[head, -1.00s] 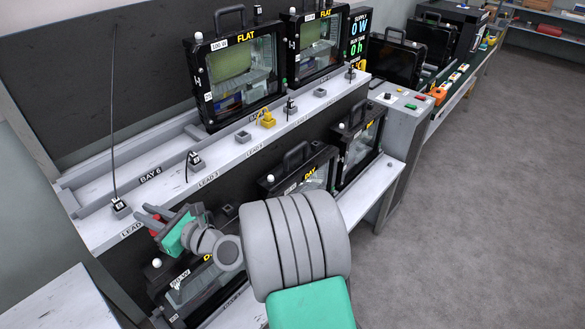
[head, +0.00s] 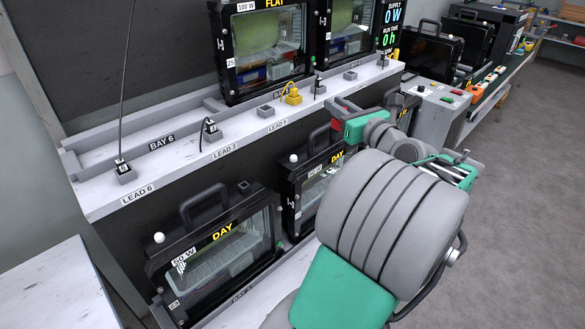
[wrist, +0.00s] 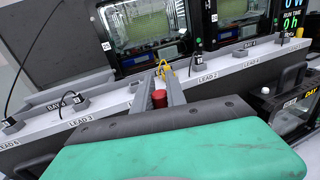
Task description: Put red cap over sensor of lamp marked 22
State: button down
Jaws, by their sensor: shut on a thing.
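My gripper (wrist: 160,86) is shut on the small red cap (wrist: 159,98), which sits between its two grey fingers in the wrist view. In the head view the gripper is in front of the upper shelf edge, with a bit of red at its jaws (head: 336,120). Lamps with white dome sensors stand on the lower shelf: a DAY lamp at left (head: 215,248) with its bare dome (head: 158,238), and another DAY lamp (head: 312,183) with its dome (head: 293,158), left of and below my gripper. The number plates are too small to read surely; I cannot tell which is 22.
The upper shelf (head: 100,200) carries FLAT lamps (head: 265,50), lead sockets and a yellow plug (head: 293,96). Lamp handles (head: 202,200) stick up from the lower shelf. A grey control box (head: 437,108) stands at right. The floor at right is clear.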

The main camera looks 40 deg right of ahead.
jog(key=w+a+f+b, duration=0.1)
jog(key=w+f, duration=0.3)
jog(key=w+a+f+b, duration=0.1)
jog(key=w+a+f, duration=0.1)
jog(key=w+f, duration=0.2)
jog(key=w+a+f, duration=0.1)
jog(key=w+f, duration=0.4)
jog(key=shift+a+b, duration=0.25)
jog(key=shift+b, duration=0.15)
jog(key=shift+r, duration=0.1)
jog(key=shift+f, duration=0.65)
jog(key=c, duration=1.4)
grip_release()
jog(key=shift+o, duration=0.2)
jog(key=shift+r, duration=0.1)
